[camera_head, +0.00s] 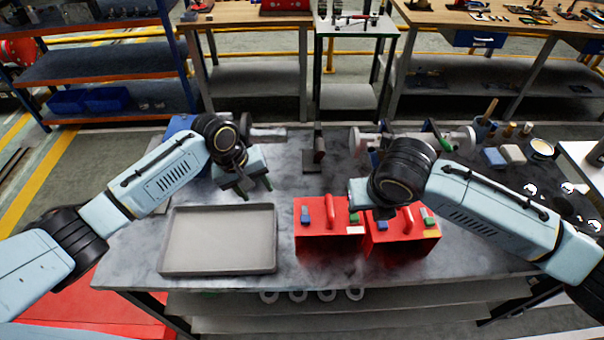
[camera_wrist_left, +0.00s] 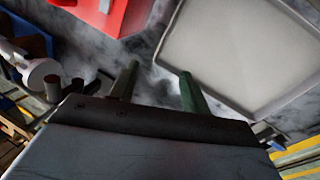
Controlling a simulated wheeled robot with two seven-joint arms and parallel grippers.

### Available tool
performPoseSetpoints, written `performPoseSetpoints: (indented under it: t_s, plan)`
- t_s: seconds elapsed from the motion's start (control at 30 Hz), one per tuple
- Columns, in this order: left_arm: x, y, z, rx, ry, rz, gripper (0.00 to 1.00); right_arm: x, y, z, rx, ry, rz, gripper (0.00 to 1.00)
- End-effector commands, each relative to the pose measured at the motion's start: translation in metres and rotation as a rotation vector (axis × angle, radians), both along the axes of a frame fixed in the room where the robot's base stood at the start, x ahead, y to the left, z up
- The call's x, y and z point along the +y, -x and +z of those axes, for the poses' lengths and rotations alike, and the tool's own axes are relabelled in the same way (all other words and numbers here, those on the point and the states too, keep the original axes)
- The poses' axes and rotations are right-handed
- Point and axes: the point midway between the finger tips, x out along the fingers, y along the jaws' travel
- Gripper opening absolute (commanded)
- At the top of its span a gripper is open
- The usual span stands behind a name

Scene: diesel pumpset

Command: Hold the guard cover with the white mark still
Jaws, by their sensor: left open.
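Two red guard covers with handles stand side by side on the grey bench. My left gripper (camera_head: 254,186) is open and empty above the bench, left of the covers and behind the tray. In the left wrist view its green fingers (camera_wrist_left: 158,72) are apart, with part of a red cover (camera_wrist_left: 85,18) beyond. My right gripper's body (camera_head: 359,193) is over the covers' back edge; its fingertips cannot be made out.
An empty grey tray (camera_head: 218,269) lies left of the covers, and also shows in the left wrist view (camera_wrist_left: 190,30). Metal machine parts (camera_head: 312,155) stand behind the covers. Small blocks and cups (camera_head: 513,154) sit at the back right. Bare bench lies between tray and covers.

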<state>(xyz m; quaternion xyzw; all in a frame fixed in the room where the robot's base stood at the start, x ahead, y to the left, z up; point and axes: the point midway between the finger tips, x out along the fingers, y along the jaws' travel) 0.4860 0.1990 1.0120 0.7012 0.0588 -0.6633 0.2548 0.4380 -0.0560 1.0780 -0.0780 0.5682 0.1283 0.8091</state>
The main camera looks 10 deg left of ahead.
Motion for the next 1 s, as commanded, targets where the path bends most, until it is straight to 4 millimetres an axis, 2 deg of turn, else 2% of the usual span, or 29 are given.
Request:
performPoseSetpoints:
  t_s: [0.03, 0.1, 0.2, 0.33, 0.47, 0.57, 0.67, 1.0]
  plan:
    - [-0.03, -0.001, 0.019, 0.013, -0.013, -0.048, 0.47, 0.0, 0.0, 0.0, 0.0, 0.0, 0.0, 0.36]
    - [-0.061, 0.004, 0.04, 0.042, -0.053, -0.102, 0.47, 0.0, 0.0, 0.0, 0.0, 0.0, 0.0, 0.36]
    - [-0.093, 0.012, 0.067, 0.067, -0.123, -0.164, 0.47, 0.0, 0.0, 0.0, 0.0, 0.0, 0.0, 0.36]
    - [-0.116, 0.022, 0.09, 0.08, -0.208, -0.213, 0.47, 0.0, 0.0, 0.0, 0.0, 0.0, 0.0, 0.36]
    - [-0.126, 0.028, 0.102, 0.082, -0.259, -0.234, 0.47, 0.0, 0.0, 0.0, 0.0, 0.0, 0.0, 0.36]
    - [-0.127, 0.03, 0.1, 0.085, -0.273, -0.237, 0.47, 0.0, 0.0, 0.0, 0.0, 0.0, 0.0, 0.36]
    - [-0.127, 0.03, 0.089, 0.088, -0.275, -0.237, 0.47, 0.0, 0.0, 0.0, 0.0, 0.0, 0.0, 0.36]
    - [-0.126, 0.03, 0.023, 0.087, -0.274, -0.236, 0.47, 0.0, 0.0, 0.0, 0.0, 0.0, 0.0, 0.36]
